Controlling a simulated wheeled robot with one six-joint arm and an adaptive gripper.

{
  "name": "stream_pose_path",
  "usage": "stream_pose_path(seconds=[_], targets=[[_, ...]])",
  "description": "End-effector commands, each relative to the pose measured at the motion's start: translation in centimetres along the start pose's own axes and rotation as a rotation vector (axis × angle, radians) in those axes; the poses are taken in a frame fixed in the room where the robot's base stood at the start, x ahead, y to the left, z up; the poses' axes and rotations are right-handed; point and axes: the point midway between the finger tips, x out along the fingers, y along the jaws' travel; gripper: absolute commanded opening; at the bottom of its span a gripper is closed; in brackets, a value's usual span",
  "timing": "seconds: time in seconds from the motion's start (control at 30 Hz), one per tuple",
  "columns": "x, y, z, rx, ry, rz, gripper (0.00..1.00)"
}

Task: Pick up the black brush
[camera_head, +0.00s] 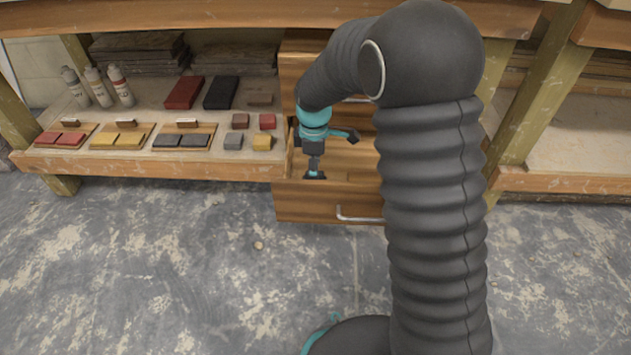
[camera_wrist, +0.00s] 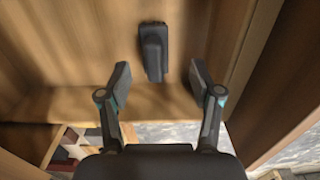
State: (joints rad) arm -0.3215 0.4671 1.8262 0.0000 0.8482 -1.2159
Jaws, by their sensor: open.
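The black brush (camera_wrist: 153,50) lies on the wooden floor of a drawer in the wrist view. It is a dark narrow block with its long side running up and down the picture. My gripper (camera_wrist: 160,80) is open and empty, with one finger to the left and one to the right of the brush's near end. They look apart from it; the height gap is hard to judge. In the head view my gripper (camera_head: 331,156) reaches down over the open wooden drawer (camera_head: 300,204). I cannot make out the brush there.
Drawer walls stand close around my gripper, and a metal handle (camera_head: 358,218) is on the drawer front. The shelf (camera_head: 215,168) to the left holds bottles (camera_head: 97,88), red and black blocks, and colour sample trays (camera_head: 122,138). The concrete floor in front is clear.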

Motion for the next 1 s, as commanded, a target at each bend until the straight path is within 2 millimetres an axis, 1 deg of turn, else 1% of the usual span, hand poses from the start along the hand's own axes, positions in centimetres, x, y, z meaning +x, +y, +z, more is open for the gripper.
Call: stream_pose_path(seconds=[0.17, 0.4, 0.5, 0.73, 0.77, 0.8, 0.87, 0.9, 1.0], targets=[[1.0, 0.2, 0.0, 0.000, 0.000, -0.001, 0.65], [4.3, 0.6, 0.1, 0.001, -0.001, -0.003, 0.65], [5.2, 0.6, 0.1, 0.001, -0.001, -0.001, 0.65], [5.2, 0.7, 0.1, 0.001, 0.000, 0.000, 0.65], [5.2, 0.7, 0.1, 0.001, 0.000, 0.000, 0.57], [5.2, 0.7, 0.1, 0.001, 0.000, 0.000, 0.47], [5.2, 0.7, 0.1, 0.001, 0.000, 0.000, 0.32], [5.2, 0.7, 0.1, 0.001, 0.000, 0.000, 0.22], [5.2, 0.7, 0.1, 0.001, 0.000, 0.000, 0.00]])
